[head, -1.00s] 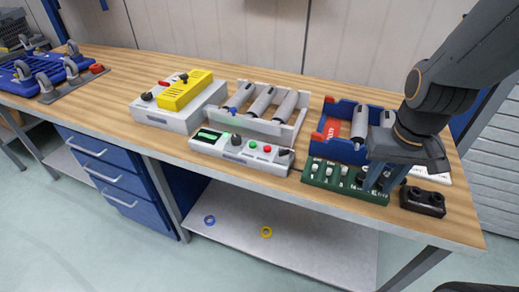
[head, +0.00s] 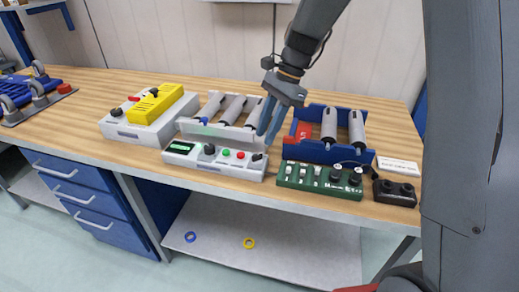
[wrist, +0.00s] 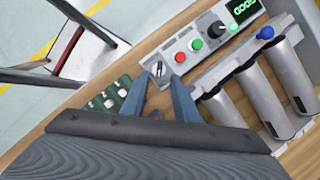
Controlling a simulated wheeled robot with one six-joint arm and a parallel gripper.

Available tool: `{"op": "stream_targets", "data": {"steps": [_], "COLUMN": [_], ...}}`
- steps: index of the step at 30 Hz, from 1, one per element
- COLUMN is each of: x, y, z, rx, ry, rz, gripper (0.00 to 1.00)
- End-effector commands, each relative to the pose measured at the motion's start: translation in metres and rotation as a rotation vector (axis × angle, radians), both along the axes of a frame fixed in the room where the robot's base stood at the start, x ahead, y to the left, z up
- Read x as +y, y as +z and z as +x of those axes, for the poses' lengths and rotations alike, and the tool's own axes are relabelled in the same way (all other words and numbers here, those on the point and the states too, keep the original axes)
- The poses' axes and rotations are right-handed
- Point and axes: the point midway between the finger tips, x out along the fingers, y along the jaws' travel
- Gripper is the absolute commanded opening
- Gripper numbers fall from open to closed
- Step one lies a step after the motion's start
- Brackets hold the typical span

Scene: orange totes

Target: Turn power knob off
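The white control box (head: 215,170) stands at the table's front edge, with a green display, a larger black knob (head: 209,149), a green and a red button, and a small dark knob (head: 257,157) at its right end. No readable label tells which knob is power. My gripper (head: 266,122) is above and behind that right end. In the wrist view, my gripper (wrist: 157,88) is open and empty, its blue fingers apart. The small end knob (wrist: 158,69) lies just beyond the gap between the fingertips, apparently untouched. The larger knob (wrist: 217,28) is beside the display.
A green panel (head: 320,186) with several switches and black knobs is right of the box. A black two-knob block (head: 396,193) lies further right. A white-and-yellow device (head: 148,115) is left.

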Motion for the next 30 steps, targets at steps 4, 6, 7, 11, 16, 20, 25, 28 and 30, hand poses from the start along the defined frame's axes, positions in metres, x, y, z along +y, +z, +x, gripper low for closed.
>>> {"op": "stream_targets", "data": {"steps": [4, 6, 7, 11, 16, 20, 25, 28, 30], "x": [0.009, 0.012, 0.013, 0.018, 0.021, 0.021, 0.021, 0.021, 0.021], "y": [-0.022, -0.032, -0.036, -0.049, -0.058, -0.058, -0.058, -0.058, -0.058], "z": [-0.006, -0.008, -0.009, -0.011, -0.012, -0.011, -0.011, -0.011, -0.011], "rx": [0.004, 0.002, 0.002, 0.001, -0.001, -0.003, -0.003, -0.002, -0.002], "ry": [0.002, 0.003, 0.003, 0.002, 0.004, 0.004, 0.004, 0.003, 0.003], "rz": [-0.001, -0.002, -0.002, -0.002, -0.002, -0.002, -0.002, -0.002, -0.002], "gripper": [0.27, 0.27, 0.27, 0.27, 0.27, 0.27, 0.17, 0.0, 0.0]}}
